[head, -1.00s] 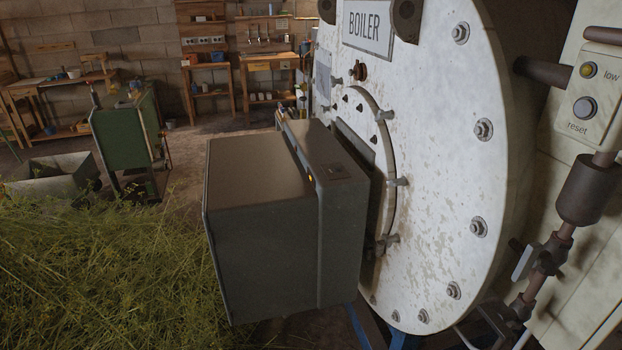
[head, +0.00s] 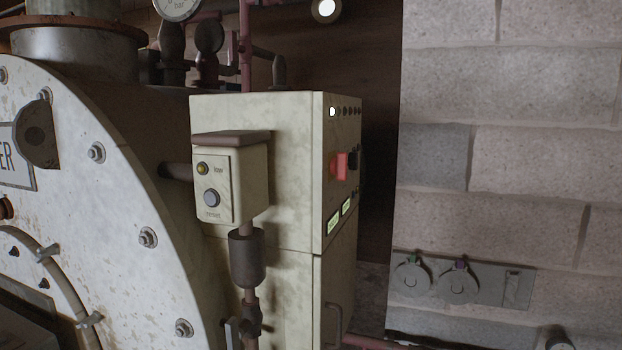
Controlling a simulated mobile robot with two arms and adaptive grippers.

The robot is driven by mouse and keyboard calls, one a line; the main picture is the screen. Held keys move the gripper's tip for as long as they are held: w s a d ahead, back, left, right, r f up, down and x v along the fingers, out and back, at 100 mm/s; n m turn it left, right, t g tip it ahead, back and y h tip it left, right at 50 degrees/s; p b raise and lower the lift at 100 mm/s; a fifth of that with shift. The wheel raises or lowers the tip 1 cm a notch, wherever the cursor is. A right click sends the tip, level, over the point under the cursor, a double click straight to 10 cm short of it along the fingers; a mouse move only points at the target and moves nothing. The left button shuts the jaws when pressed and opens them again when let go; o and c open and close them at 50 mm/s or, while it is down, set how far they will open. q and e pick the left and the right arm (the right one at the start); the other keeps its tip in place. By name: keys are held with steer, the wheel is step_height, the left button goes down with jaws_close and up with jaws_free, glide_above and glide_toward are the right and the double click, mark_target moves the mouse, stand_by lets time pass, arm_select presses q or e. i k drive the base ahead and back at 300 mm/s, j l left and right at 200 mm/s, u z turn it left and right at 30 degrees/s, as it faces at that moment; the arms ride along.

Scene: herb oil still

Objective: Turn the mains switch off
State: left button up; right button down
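A cream control cabinet (head: 251,115) stands right of the boiler. On its narrow right-hand face is a red switch plate with a black handle or knob (head: 342,166), seen at a steep angle. It looks like the mains switch, but I cannot read its position or any label on it. Above it is a row of small lamps (head: 345,111), the leftmost bright white. Below it are two small green-lit displays (head: 339,217). Neither of my grippers is in view.
The white boiler end plate (head: 120,215) with bolts fills the left. A small box (head: 230,180) with a yellow "low" lamp and a reset button stands before the cabinet, above a vertical pipe. A block wall (head: 510,150) with round sockets (head: 435,278) is at right.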

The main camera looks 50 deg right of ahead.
mark_target(340, 165)
steer(key=z, duration=1.9)
steer(key=i+l+z, duration=0.15)
steer(key=l, duration=0.25)
steer(key=i+l+z, duration=0.1)
steer(key=l, duration=0.25)
steer(key=i+l+z, duration=0.15)
steer(key=l, duration=0.25)
